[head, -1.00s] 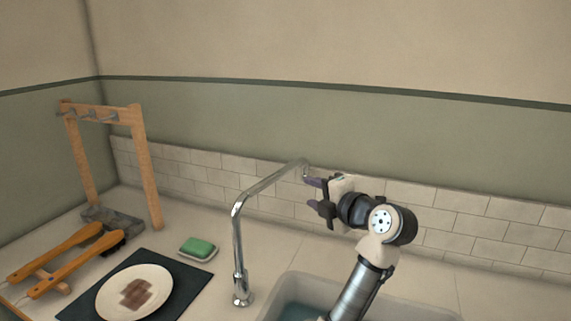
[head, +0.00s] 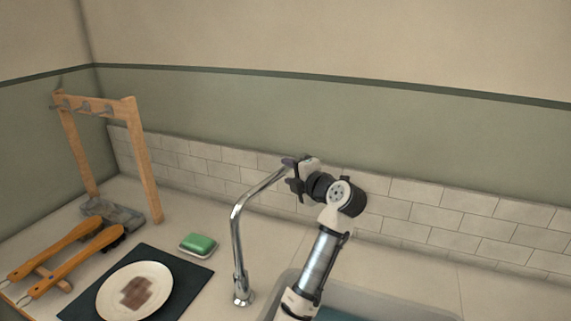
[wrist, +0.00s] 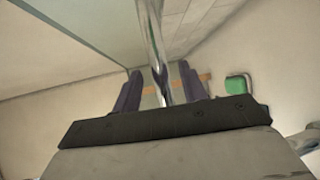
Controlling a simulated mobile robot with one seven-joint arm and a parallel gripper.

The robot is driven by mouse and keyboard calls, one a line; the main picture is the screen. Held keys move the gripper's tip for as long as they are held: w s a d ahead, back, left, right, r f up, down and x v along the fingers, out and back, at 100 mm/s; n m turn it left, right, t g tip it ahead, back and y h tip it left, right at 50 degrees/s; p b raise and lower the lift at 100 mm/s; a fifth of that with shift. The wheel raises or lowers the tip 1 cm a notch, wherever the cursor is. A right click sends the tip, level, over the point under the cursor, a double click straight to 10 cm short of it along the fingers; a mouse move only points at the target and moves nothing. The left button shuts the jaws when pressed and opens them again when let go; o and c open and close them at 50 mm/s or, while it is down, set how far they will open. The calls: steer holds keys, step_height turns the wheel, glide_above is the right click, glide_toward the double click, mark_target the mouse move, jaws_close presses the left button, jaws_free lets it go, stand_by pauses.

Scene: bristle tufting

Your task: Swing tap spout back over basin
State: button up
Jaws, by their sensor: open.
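The chrome tap spout (head: 262,187) rises from the counter beside the basin and bends toward the back wall, its end at my gripper. My gripper (head: 290,172) is open, with its jaws at the spout's outer end. In the wrist view the spout (wrist: 155,50) runs between the two dark fingers of my gripper (wrist: 160,88), with a gap visible on either side. The spout's very tip is hidden by the gripper in the head view. The basin (head: 375,304) with bluish water lies at the lower right, partly behind my arm.
A green soap (head: 199,243) on a dish sits left of the tap. A plate (head: 148,291) lies on a dark mat. The tiled wall (head: 420,217) is close behind my gripper.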

steer(key=shift+p+x, duration=0.35)
steer(key=shift+x, duration=1)
steer(key=shift+c, duration=0.4)
jaws_close()
